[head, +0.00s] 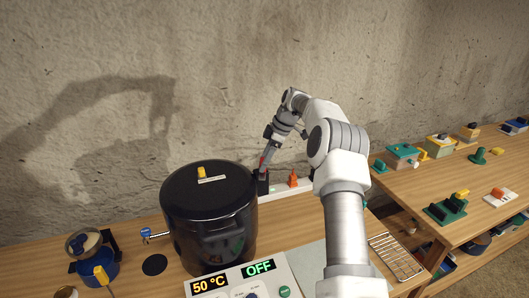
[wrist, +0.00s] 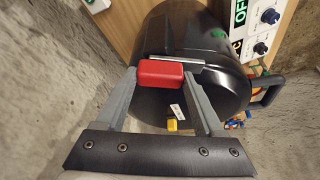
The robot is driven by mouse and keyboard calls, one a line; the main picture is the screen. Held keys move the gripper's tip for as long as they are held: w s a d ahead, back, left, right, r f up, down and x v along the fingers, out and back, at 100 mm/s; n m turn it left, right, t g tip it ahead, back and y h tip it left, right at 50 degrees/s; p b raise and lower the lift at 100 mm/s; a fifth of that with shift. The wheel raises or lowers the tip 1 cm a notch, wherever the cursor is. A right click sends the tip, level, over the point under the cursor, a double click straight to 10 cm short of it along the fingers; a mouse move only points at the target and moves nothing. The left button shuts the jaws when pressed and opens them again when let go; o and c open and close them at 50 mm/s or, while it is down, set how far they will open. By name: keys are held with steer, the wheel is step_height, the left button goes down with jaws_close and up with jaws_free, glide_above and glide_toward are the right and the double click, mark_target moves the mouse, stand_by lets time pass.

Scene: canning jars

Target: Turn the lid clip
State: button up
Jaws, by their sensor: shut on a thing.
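A large black pot (head: 207,225) with a dark lid stands on the wooden bench. A yellow knob (head: 202,172) and a small white label (head: 211,180) are on the lid. My gripper (head: 263,164) is at the pot's back right rim, small in the head view. In the wrist view, the pot (wrist: 222,92) fills the middle, and my gripper (wrist: 159,75) has its two grey fingers either side of the red lid clip (wrist: 160,73), shut on it. A metal strip (wrist: 183,61) lies beside the clip at the pot's edge. The fingers partly hide the lid.
A control panel (head: 275,270) in front of the pot reads 50 °C and OFF. A power strip (head: 277,193) with an orange plug lies behind it. A blue-based device (head: 88,268) stands left. A wire rack (head: 396,258) lies right. The wall is close behind.

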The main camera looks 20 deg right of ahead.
steer(key=shift+w+d+n+g+p, duration=0.1)
steer(key=shift+n+g+p, duration=0.6)
steer(key=shift+n, duration=0.9)
steer(key=o, duration=1.4)
steer(key=shift+r, duration=0.1)
